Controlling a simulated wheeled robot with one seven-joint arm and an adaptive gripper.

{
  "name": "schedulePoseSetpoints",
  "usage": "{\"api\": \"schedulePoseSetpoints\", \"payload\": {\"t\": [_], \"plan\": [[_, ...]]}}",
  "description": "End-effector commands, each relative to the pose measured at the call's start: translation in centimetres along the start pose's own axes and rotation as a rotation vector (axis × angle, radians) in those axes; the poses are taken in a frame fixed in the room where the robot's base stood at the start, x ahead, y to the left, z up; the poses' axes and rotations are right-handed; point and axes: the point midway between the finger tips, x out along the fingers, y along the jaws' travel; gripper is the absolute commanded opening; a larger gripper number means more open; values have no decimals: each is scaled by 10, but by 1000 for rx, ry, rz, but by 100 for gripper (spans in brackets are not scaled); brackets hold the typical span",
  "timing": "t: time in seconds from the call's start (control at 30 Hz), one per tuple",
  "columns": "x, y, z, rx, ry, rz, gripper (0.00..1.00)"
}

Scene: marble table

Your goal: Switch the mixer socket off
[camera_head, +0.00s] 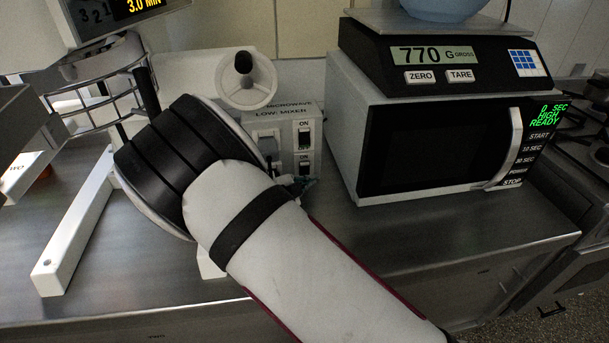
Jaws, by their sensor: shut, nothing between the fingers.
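A pale socket box (314,160) stands at the back of the counter, left of the microwave. Its label reads "MICROWAVE" and "LOW: MIXER". It has an upper dark switch (304,137) and a lower dark switch (305,167), each under an "ON" mark. I cannot tell which way either rocker is tipped. My arm crosses the front of the box's lower left. A small part of my gripper (300,186) shows just below the lower switch, shut and empty. The rest is hidden behind my arm, and I cannot tell whether it touches the switch.
The mixer (75,225) stands at left, with a wire guard (95,92) and a display reading 3.0 MIN. The microwave (440,145) stands at right, with a scale (440,62) reading 770 G and a blue bowl (443,8) on top. The steel counter (440,232) is clear before the microwave.

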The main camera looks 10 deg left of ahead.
Motion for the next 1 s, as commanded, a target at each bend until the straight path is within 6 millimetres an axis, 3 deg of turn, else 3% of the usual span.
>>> {"api": "schedulePoseSetpoints", "payload": {"t": [0.6,1.0], "plan": [[-33,22,-24,-2,0,0,0],[-35,25,-25,-1,-1,0,0]]}}
